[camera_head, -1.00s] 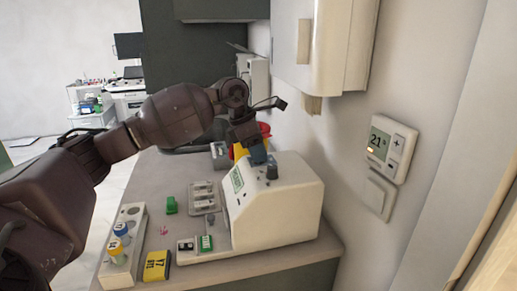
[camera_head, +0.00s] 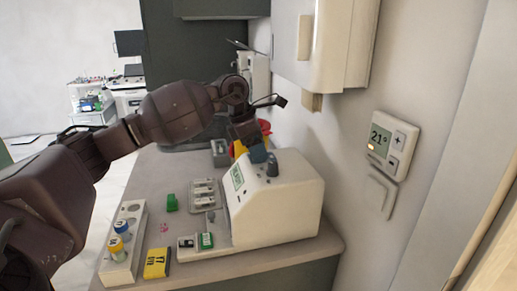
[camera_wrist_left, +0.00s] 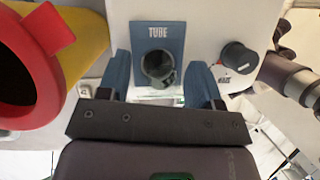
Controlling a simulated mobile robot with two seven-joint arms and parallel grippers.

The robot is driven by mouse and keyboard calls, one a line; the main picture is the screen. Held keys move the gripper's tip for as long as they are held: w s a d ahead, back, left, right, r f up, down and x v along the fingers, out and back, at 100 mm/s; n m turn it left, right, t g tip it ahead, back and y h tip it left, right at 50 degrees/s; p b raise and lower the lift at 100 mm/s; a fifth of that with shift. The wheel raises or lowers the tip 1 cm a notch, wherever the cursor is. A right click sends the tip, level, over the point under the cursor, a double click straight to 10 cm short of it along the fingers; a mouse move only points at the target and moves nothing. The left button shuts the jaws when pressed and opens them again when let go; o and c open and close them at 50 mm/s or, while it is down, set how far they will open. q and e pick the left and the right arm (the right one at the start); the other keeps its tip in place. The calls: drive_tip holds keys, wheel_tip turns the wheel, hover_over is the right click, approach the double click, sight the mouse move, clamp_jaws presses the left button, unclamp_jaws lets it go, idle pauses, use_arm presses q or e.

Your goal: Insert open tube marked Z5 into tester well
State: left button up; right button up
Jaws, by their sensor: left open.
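The white tester (camera_head: 282,205) stands on the counter. In the left wrist view, its blue plate labelled TUBE (camera_wrist_left: 158,32) surrounds the tester well (camera_wrist_left: 158,66). A round grey rim with a dark opening sits in the well; I cannot tell whether this is an open tube's mouth or the well's own collar. No Z5 mark is readable. My left gripper (camera_head: 258,154) is at the tester's upper left side. In the left wrist view, its blue fingers (camera_wrist_left: 160,72) are spread either side of the well, with nothing visibly clamped. My right gripper is out of view.
A white rack (camera_head: 118,268) with blue- and yellow-capped tubes stands at the counter's left edge. A yellow box (camera_head: 157,263), a green piece (camera_head: 172,202) and a grey tray (camera_head: 204,193) lie nearby. A red-and-yellow container (camera_wrist_left: 75,45) is close beside my left gripper. The wall is right of the tester.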

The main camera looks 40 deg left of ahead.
use_arm(q)
drive_tip(key=v, duration=1)
drive_tip(key=shift+a+r, duration=0.15)
drive_tip(key=shift+r, duration=0.1)
